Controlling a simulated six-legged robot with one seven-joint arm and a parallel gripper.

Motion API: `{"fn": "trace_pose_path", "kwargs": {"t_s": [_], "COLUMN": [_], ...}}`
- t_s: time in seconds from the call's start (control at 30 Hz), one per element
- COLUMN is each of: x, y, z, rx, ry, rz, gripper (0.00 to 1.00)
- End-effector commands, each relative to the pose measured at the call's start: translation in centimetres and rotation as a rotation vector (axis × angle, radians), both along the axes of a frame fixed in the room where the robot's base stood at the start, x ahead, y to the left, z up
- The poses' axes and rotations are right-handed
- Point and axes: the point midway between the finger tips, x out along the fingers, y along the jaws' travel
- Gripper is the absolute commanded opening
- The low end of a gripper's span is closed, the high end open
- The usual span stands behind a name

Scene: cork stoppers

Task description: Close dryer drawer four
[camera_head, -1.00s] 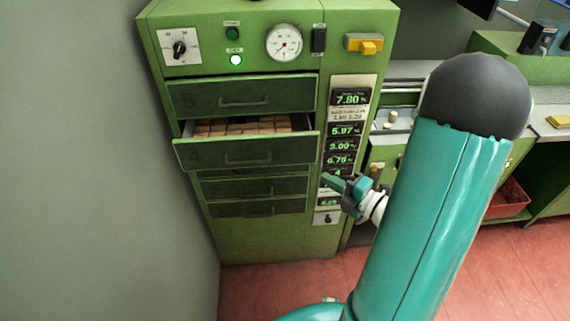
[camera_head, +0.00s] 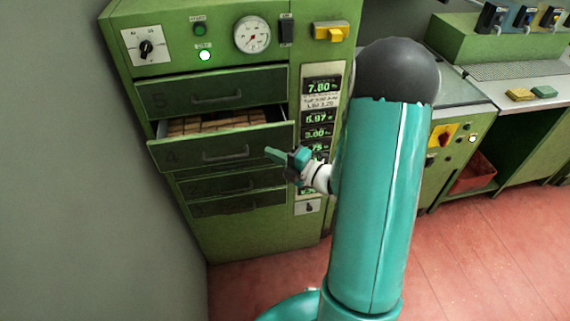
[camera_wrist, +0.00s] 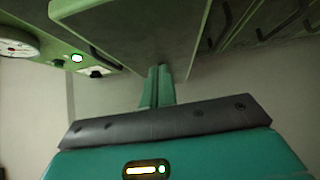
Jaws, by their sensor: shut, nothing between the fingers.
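Drawer four (camera_head: 220,150) of the green dryer cabinet (camera_head: 245,236) is pulled out, with a "4" on its front and rows of cork stoppers (camera_head: 205,122) inside. My gripper (camera_head: 272,154) is shut and empty. In the head view it is in front of the cabinet, near the right end of the drawer four front. In the wrist view the gripper fingers (camera_wrist: 157,80) point towards the open drawer (camera_wrist: 140,30). I cannot tell whether they touch it.
Drawer five (camera_head: 212,92) above and the lower drawers (camera_head: 228,184) look shut. A grey wall (camera_head: 60,180) stands close on the left. Red floor (camera_head: 480,260) is free at the right.

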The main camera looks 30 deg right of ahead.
Motion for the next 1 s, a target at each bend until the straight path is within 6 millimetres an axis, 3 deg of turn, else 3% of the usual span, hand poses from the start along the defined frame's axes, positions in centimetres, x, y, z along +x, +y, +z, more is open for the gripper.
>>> {"fn": "trace_pose_path", "kwargs": {"t_s": [0.2,0.63,1.0], "x": [1.7,2.4,9.4], "y": [-0.3,-0.6,-2.8], "z": [0.0,0.0,-0.1], "rx": [0.0,0.0,0.0], "ry": [0.0,0.0,0.0], "rz": [0.001,0.002,0.003], "gripper": [0.0,0.0,0.0]}}
